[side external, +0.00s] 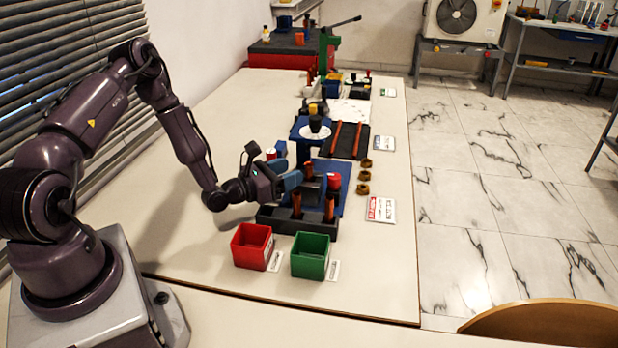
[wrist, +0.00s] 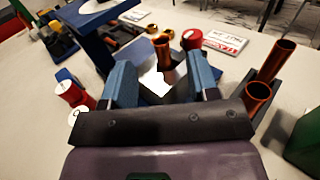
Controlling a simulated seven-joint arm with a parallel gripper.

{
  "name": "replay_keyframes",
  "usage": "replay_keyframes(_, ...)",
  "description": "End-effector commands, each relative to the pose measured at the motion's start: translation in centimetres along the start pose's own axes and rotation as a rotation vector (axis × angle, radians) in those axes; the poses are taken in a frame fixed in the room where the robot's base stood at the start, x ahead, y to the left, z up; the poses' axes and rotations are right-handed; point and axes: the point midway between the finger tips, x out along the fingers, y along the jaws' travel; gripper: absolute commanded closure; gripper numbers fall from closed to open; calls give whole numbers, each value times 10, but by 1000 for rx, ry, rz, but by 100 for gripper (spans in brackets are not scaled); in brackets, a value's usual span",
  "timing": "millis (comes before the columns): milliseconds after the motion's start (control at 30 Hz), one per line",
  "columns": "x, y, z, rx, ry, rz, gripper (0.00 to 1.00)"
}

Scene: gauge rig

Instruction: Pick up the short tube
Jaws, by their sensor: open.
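My gripper (side external: 296,180) has blue fingers and is open above the blue plate (side external: 343,199) of the near gauge station. In the wrist view the fingers of my gripper (wrist: 163,80) stand apart, with a copper tube (wrist: 162,54) showing upright beyond the gap between them. That tube is not gripped, and its lower end is against a bright surface. Two more copper tubes stand in a black rack, a farther one (wrist: 283,60) and a nearer one (wrist: 257,98). The rack (side external: 270,219) lies in front of my gripper in the side view. I cannot tell for sure which tube is the short one.
A red bin (side external: 252,246) and a green bin (side external: 310,256) stand at the table's near end. A red knob (side external: 334,181), several brass rings (side external: 364,176) and a label card (side external: 381,209) are to the right. The table's left side is clear.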

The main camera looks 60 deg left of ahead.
Motion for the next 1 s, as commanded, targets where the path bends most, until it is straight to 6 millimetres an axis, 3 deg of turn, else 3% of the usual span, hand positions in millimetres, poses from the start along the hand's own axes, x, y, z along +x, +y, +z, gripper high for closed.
replay_keyframes(300, 42, -2, -1, 0, 0, -1, 46)
replay_keyframes(567, 44, -1, 0, 0, 0, -1, 46)
replay_keyframes(800, 44, -1, 0, 0, 0, -1, 100)
replay_keyframes(1000, 44, -1, 0, 1, -1, -1, 100)
